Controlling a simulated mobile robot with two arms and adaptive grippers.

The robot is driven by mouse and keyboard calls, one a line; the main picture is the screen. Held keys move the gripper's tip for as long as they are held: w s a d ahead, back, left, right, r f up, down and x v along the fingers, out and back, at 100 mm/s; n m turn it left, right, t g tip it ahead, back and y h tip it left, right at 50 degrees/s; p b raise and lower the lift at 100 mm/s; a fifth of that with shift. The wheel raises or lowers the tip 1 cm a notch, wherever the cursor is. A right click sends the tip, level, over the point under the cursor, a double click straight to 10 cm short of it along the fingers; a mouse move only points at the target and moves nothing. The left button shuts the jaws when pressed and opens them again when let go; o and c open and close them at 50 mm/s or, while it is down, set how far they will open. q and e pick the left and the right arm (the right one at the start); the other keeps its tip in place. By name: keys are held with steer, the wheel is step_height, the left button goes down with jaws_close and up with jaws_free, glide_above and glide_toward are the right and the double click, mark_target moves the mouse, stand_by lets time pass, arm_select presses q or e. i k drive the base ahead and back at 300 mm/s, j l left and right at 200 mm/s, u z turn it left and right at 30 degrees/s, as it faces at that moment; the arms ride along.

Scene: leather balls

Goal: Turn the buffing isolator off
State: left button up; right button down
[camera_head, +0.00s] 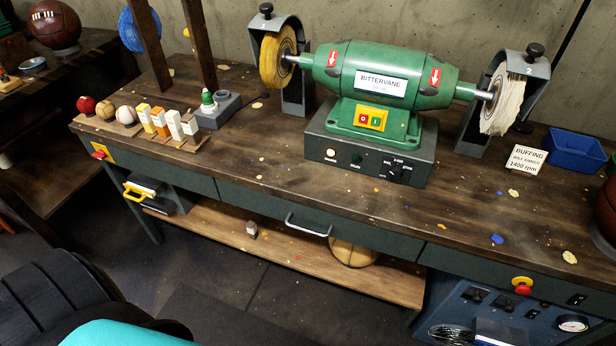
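A red switch knob on a yellow plate (101,152), which looks like an isolator, is on the front left end of the workbench. Its exact setting is too small to read. The green buffing machine (385,80) stands on the bench with a yellow wheel (278,58) at left and a white wheel (503,104) at right. A yellow plate with red and green buttons (370,118) is on its front. Its grey base (368,158) has a lit white lamp, a dark green lamp and a black dial. Neither of my grippers is in view.
Small balls and compound bars (155,121) stand on the bench's left side. A yellow handle (135,193) juts out below the red switch. A blue tray (575,150) and a buffing sign (526,158) are at right. A control panel with a red mushroom button (522,289) is lower right.

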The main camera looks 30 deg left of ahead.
mark_target(100, 155)
steer(key=u, duration=2.3)
steer(key=z, duration=0.4)
steer(key=l+z, duration=0.1)
steer(key=z, duration=0.25)
steer(key=i+z, duration=0.1)
steer(key=z, duration=0.65)
steer(key=u, duration=1.6)
steer(key=l, duration=0.1)
